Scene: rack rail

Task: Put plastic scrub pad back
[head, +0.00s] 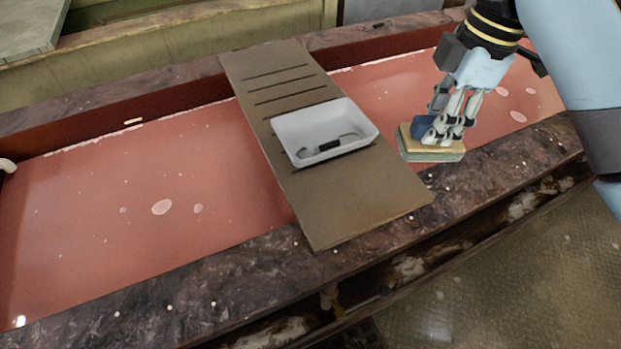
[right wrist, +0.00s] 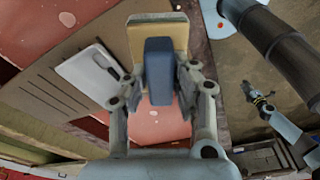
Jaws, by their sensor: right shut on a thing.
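The scrub pad (head: 428,148) is a tan block with a paler underside and a blue grip on top. My right gripper (head: 440,132) is shut on the blue grip and holds the pad to the right of the board, seemingly above the sink's front edge. In the right wrist view the pad (right wrist: 158,38) shows between the fingers of the gripper (right wrist: 160,85). A white tray (head: 330,128) sits on the brown slotted board (head: 345,200), with a small dark object inside.
The board lies across a long red basin (head: 100,200) with a dark stone-like rim (head: 230,285). Pale spots mark the basin floor. A white pipe end (head: 8,166) shows at the far left. The basin left of the board is clear.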

